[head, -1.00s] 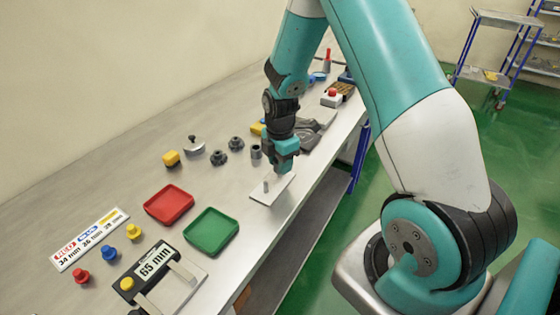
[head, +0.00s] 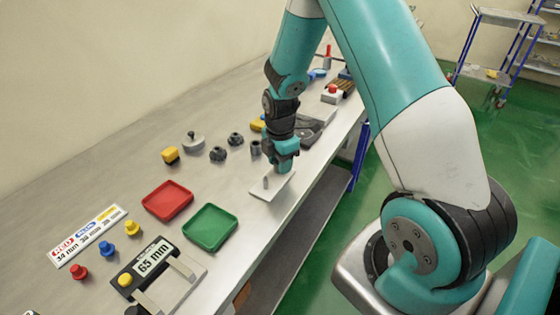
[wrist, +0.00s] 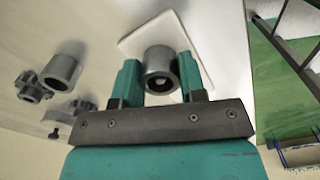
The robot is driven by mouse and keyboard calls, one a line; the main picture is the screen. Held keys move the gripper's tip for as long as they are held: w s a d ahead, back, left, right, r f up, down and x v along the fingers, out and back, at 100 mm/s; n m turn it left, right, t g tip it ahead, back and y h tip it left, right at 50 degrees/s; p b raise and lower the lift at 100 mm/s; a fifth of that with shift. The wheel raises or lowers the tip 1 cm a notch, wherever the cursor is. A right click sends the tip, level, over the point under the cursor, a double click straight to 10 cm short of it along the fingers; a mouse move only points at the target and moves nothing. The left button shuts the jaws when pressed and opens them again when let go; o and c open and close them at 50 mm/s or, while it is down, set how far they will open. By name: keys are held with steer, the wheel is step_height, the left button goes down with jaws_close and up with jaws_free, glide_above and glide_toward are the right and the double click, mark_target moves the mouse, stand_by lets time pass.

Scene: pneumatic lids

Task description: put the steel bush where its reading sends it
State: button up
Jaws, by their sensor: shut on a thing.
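My gripper (head: 284,168) is shut on the steel bush (wrist: 158,60), a grey ring between the two teal fingers in the wrist view. In the head view the fingers hide the bush. It is over or beside a white plate (head: 279,190) with a short upright pin (head: 265,183); I cannot tell if it touches the plate. The plate also shows in the wrist view (wrist: 140,38). The gauge display (head: 153,258) reads 65 mm. A card (head: 88,236) carries coloured labels and sizes, only partly legible; 34 mm stands under red. A red tray (head: 167,201) and a green tray (head: 210,228) look empty.
Red, blue and yellow buttons (head: 106,248) stand by the card. The bench's front edge (head: 290,215) is close to the plate.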

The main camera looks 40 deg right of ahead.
steer(key=shift+f, duration=0.4)
steer(key=o, duration=1.6)
steer(key=shift+c, duration=0.2)
steer(key=shift+r+p, duration=2.6)
steer(key=shift+r, duration=0.9)
